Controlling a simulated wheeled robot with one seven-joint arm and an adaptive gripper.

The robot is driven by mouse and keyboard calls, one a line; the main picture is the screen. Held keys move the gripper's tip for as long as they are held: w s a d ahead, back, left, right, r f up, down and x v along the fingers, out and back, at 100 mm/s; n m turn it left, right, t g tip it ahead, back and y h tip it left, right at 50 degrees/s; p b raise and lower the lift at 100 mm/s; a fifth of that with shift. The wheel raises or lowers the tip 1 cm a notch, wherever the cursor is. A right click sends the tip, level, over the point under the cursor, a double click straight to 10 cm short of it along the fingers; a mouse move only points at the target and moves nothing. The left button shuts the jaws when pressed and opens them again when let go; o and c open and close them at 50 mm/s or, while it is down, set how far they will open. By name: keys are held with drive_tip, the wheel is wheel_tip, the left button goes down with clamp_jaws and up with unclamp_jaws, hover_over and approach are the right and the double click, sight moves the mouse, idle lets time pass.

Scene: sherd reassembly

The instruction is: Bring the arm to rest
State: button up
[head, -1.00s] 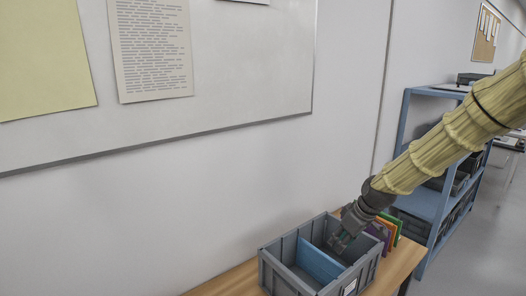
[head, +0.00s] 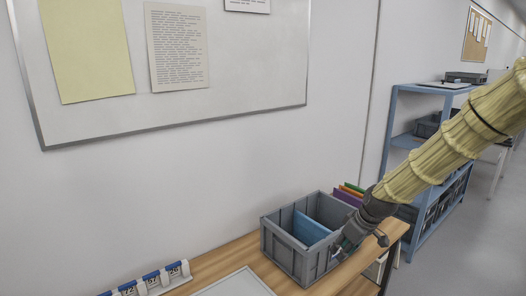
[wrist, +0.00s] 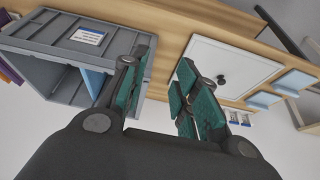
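My gripper (head: 342,252) hangs at the front right side of the grey crate (head: 283,253) on the wooden table. In the wrist view my gripper (wrist: 163,88) has its two green-padded fingers apart with nothing between them. The crate also shows at the left of the wrist view (wrist: 45,45), close beside one finger; whether they touch I cannot tell. My arm comes in from the upper right, covered in a yellowish sleeve.
A blue divider (head: 310,228) stands in the crate. Coloured folders (head: 350,192) stand behind it. A white board (head: 236,284) and numbered blue-and-white holders (head: 150,281) lie to the left on the table (head: 215,262). A blue shelf (head: 398,130) stands at the right.

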drive_tip(key=s+a+f+m+g+b, duration=0.1)
drive_tip(key=s+f+b, duration=0.1)
drive_tip(key=s+f, duration=0.6)
drive_tip(key=s+a+f+m+h+b, duration=0.1)
drive_tip(key=s+f+m, duration=0.15)
drive_tip(key=f, duration=0.95)
drive_tip(key=s+a+f+g+b, duration=0.1)
drive_tip(key=s+f+b, duration=0.1)
drive_tip(key=s+f, duration=0.55)
drive_tip(key=s+f+m+b, duration=0.2)
drive_tip(key=s+f, duration=0.7)
drive_tip(key=s, duration=0.4)
drive_tip(key=s+d+f+m+g+h+b, duration=0.1)
drive_tip(key=s+f+m+b, duration=0.1)
drive_tip(key=s+f, duration=0.7)
drive_tip(key=s, duration=0.4)
drive_tip(key=shift+d+g+h, duration=0.15)
drive_tip(key=shift+g+h, duration=0.15)
